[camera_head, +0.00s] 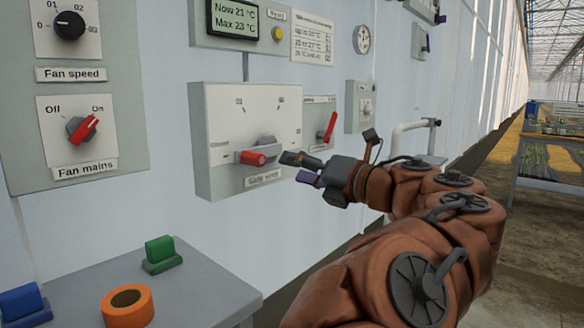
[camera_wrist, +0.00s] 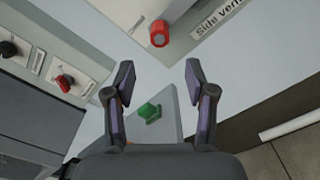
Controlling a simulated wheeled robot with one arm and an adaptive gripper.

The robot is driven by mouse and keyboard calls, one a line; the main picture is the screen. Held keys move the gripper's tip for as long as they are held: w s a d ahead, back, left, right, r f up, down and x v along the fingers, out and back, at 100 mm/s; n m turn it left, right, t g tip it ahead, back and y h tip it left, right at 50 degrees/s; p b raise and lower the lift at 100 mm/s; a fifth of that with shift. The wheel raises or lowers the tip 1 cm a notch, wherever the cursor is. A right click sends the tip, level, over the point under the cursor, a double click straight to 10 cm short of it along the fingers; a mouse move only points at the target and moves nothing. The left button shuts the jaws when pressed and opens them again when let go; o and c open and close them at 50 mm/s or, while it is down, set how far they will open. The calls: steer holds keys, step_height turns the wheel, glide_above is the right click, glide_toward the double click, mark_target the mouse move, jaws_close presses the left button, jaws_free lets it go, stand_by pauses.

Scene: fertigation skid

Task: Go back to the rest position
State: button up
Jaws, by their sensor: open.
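My gripper (camera_head: 297,168) is open and empty, just right of the side vent handle in the head view. My brown arm reaches in from the lower right. The side vent handle (camera_head: 255,158) has a red end pointing left and a grey hub, on a pale box (camera_head: 225,120) labelled "Side vent". In the wrist view my fingers (camera_wrist: 160,65) are spread, and the red handle end (camera_wrist: 158,38) lies beyond the tips, not between them. I see no contact with it.
A grey table (camera_head: 200,285) below carries a green block (camera_head: 161,254), an orange ring (camera_head: 127,305) and a blue block (camera_head: 23,305). The red fan mains switch (camera_head: 83,129) is left. An aisle lies right.

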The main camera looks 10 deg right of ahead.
steer(key=d+r+m+t+h+p, duration=0.3)
steer(key=d+r+m+h+p, duration=0.15)
steer(key=r, duration=0.45)
steer(key=d+r+m+t+h+p, duration=0.35)
steer(key=d+r+m+p, duration=0.2)
steer(key=r, duration=0.25)
steer(key=s+d+r+m+g+h+p, duration=0.1)
steer(key=s+d+m+g+h+p, duration=0.4)
steer(key=d+m+h+p, duration=0.75)
steer(key=s+a+f+m+g+y+p, duration=0.2)
steer(key=s+f+m+g+p, duration=0.2)
steer(key=s+f+m, duration=0.15)
steer(key=s+a+f+m+g+y+p, duration=0.2)
steer(key=s+f+m+g+y+p, duration=0.1)
steer(key=s+f+m+g, duration=0.3)
steer(key=s+a+f+g+y+p, duration=0.2)
steer(key=s+a+g+p, duration=0.2)
steer(key=s+a, duration=0.3)
steer(key=s+a+f+g+y+p, duration=0.3)
steer(key=s+a, duration=0.5)
steer(key=s, duration=0.4)
steer(key=shift+a+g+p, duration=0.15)
steer(key=shift+g+p, duration=0.3)
steer(key=shift+p, duration=0.4)
